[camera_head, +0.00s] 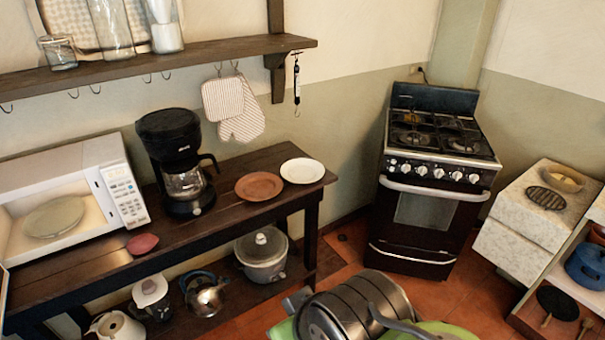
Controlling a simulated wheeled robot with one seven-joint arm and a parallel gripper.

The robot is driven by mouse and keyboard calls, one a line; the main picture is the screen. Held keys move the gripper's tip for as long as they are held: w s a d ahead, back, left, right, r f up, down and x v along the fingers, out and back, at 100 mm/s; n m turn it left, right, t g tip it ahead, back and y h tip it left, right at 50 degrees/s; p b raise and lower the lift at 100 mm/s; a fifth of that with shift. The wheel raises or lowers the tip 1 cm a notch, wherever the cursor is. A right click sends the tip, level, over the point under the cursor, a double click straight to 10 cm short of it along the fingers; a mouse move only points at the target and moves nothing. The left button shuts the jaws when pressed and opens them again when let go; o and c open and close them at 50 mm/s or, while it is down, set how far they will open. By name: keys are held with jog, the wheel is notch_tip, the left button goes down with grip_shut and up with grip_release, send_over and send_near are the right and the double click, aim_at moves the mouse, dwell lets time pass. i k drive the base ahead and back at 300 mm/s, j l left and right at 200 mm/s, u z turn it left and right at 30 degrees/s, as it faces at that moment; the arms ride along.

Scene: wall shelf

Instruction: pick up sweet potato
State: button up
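A small reddish-pink, rounded object (143,243), which looks like the sweet potato, lies on the dark wooden table (232,213). It is near the table's front edge, just right of and in front of the open microwave and left of the coffee maker's base. Nothing is touching it from above. My gripper's fingers do not show in the head view, so I cannot see whether they are open or shut.
The white microwave (125,195) is open, with a plate inside. A black coffee maker (175,150) stands behind. A brown plate (259,186) and a white plate (302,170) are to the right. A wall shelf (180,58) with hooks overhangs the table.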

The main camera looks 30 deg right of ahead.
aim_at(140, 245)
jog(key=i+u, duration=0.2)
jog(key=u, duration=0.25)
jog(key=i+u, duration=0.25)
jog(key=u, duration=0.15)
jog(key=i+l+u, duration=0.15)
jog(key=u, duration=0.3)
jog(key=i+l+u, duration=0.2)
jog(key=u, duration=0.25)
